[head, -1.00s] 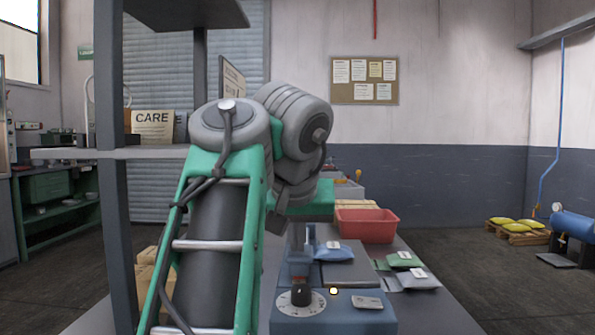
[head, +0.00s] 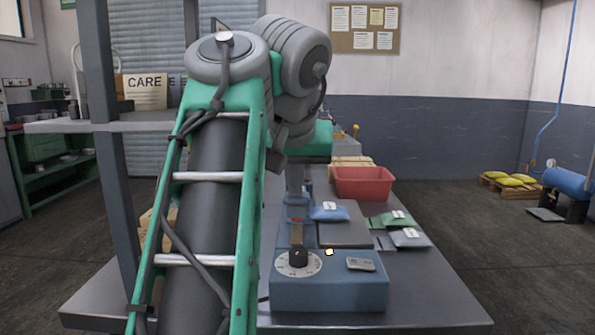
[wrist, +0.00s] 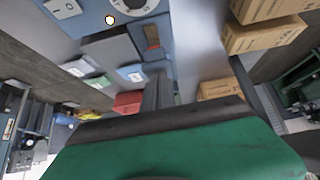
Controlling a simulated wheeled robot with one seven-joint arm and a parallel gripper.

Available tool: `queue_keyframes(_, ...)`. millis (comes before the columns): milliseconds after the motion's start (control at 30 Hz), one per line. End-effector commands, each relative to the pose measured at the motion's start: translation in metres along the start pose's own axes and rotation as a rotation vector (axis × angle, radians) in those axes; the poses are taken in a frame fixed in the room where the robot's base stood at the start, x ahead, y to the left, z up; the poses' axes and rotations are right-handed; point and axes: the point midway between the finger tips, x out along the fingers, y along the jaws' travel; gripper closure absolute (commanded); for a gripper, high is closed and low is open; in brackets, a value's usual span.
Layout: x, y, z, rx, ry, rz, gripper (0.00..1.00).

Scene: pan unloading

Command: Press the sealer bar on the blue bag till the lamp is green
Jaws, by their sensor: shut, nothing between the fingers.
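The sealer is a blue machine (head: 345,294) with a dial (head: 298,263) and a small lamp (head: 329,252) glowing pale yellow, not green. The blue bag (head: 330,211) with a white label lies at the far edge of its grey plate (head: 345,235). It also shows in the wrist view (wrist: 132,72). I cannot clearly make out the sealer bar; a blue part with a reddish strip (head: 297,228) stands left of the plate. My gripper (wrist: 158,92) is shut and empty, above and beyond the machine's left side.
Green (head: 392,219) and grey-blue (head: 410,238) bags lie right of the machine. A red bin (head: 363,183) stands behind. A shelf post (head: 115,190) rises at left, and cardboard boxes (wrist: 262,36) are near my gripper. The table's front right is clear.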

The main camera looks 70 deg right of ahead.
Motion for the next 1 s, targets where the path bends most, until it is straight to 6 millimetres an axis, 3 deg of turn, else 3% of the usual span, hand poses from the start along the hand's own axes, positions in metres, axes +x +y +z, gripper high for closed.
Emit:
queue_keyframes(33,-0.026,0.000,-0.007,0.000,0.005,0.000,1.00)
queue_keyframes(100,-0.045,0.000,-0.009,-0.001,0.007,0.000,1.00)
queue_keyframes(333,-0.090,0.001,-0.010,-0.003,0.010,0.001,1.00)
queue_keyframes(500,-0.100,0.001,-0.009,-0.002,0.010,0.001,1.00)
queue_keyframes(1000,-0.101,0.001,-0.009,-0.003,0.013,0.001,1.00)
